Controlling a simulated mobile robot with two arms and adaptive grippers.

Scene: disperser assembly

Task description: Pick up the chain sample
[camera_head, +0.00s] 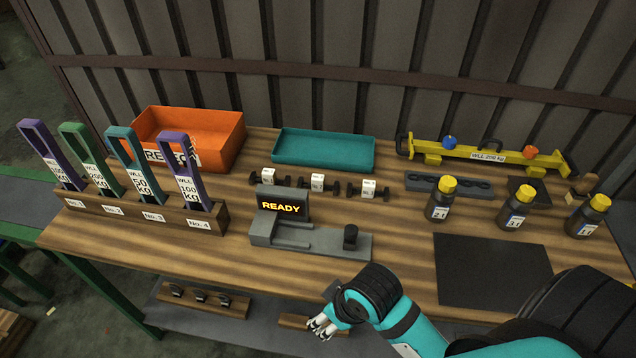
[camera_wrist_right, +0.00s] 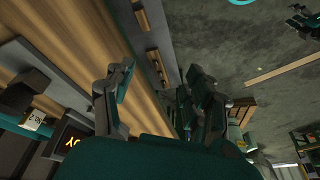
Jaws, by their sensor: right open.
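The chain sample (camera_head: 462,184) appears as a row of dark links lying in a grey holder on the wooden table, right of centre in the head view. It stands in front of the yellow beam. My right gripper (camera_head: 322,322) is at the table's front edge, well to the front left of the chain. In the right wrist view its two fingers (camera_wrist_right: 158,100) are spread apart with nothing between them. The chain cannot be made out in the wrist view. My left gripper is out of view.
A grey test fixture with a READY display (camera_head: 282,206) stands mid-table. Black bottles (camera_head: 439,207) with yellow caps stand in front of the chain holder. A dark mat (camera_head: 492,270) lies bare at front right. An orange bin (camera_head: 222,131) and teal tray (camera_head: 323,150) are behind.

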